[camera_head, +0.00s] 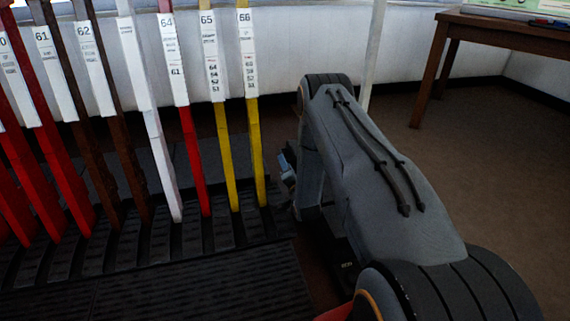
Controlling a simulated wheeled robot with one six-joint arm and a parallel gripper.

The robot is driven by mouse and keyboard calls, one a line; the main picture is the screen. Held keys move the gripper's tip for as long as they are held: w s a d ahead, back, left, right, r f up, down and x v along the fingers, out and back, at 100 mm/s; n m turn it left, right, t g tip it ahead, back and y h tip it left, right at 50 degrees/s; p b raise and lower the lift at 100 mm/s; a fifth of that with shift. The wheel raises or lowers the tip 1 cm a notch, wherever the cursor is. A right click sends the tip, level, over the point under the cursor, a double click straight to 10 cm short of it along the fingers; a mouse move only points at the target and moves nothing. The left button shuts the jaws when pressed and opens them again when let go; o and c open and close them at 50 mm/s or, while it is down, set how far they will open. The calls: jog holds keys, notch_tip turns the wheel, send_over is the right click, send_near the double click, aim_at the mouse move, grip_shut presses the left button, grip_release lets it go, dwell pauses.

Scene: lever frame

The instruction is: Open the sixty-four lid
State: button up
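The lever marked 64 (190,150) is red with a white label plate (172,58) reading 64 at the top and 61 lower down. It stands in the row between a white lever and the yellow lever marked 65. I cannot make out a separate lid on it. My arm is at the right of the lever row, and its far end bends down behind my own link. A small grey-blue part (287,170) shows there, right of the last yellow lever and apart from lever 64. It seems to belong to my gripper; the fingers are hidden.
The white lever (160,155) is just left of lever 64. The yellow levers 65 (226,150) and 66 (256,150) are on its right. Red and brown levers fill the left. A dark ribbed frame (190,285) lies below. A wooden table (500,32) stands back right; open floor (480,150) lies before it.

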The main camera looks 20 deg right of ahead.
jog(key=s+a+p, duration=0.1)
jog(key=s+p, duration=0.7)
jog(key=s, duration=0.5)
jog(key=shift+s+a, duration=0.2)
jog(key=shift+s, duration=0.1)
dwell(0.7)
jog(key=shift+p, duration=0.3)
dwell(0.4)
